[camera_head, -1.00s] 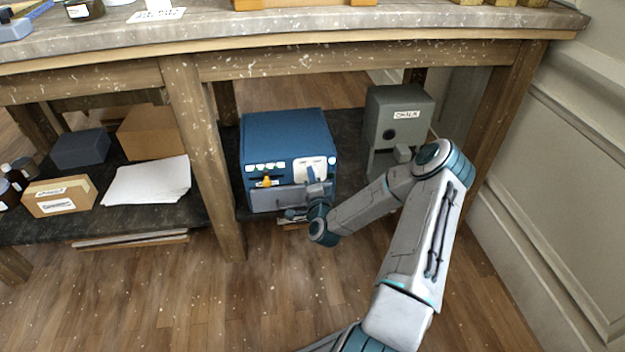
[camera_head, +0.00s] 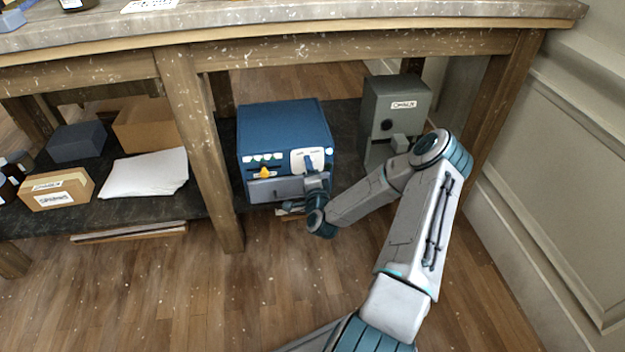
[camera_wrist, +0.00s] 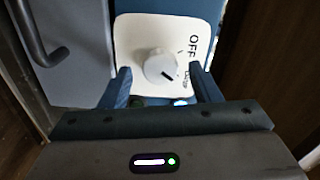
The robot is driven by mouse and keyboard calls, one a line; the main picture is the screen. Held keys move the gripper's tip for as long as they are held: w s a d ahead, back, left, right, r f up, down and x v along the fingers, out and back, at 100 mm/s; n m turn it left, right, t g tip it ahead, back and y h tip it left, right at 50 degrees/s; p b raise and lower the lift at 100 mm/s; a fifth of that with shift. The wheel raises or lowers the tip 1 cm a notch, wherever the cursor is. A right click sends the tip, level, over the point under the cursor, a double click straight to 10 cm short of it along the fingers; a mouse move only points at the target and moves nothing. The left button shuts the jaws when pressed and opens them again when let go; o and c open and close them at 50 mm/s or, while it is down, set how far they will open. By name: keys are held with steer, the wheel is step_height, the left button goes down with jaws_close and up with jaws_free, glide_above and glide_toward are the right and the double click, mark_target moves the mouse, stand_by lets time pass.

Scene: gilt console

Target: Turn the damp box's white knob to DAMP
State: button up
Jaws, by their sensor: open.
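The damp box (camera_head: 284,128) is a blue cabinet on the low shelf under the bench. Its white knob (camera_wrist: 161,67) sits on a white plate (camera_wrist: 185,30) marked OFF, with a second label partly hidden by a finger. A dark mark on the knob points toward the lower right in the wrist view. My gripper (camera_wrist: 163,85) is open, with one blue finger on each side of the knob's lower part. I cannot tell whether the fingers touch it. In the head view my gripper (camera_head: 311,170) is in front of the box's right side and hides the knob.
A grey drawer front with a dark handle (camera_wrist: 38,40) is beside the plate. A grey cabinet (camera_head: 398,105) stands right of the box, and a wooden bench leg (camera_head: 205,150) stands left.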

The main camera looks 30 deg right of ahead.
steer(key=p+v, duration=0.3)
steer(key=v, duration=1)
steer(key=shift+s, duration=0.25)
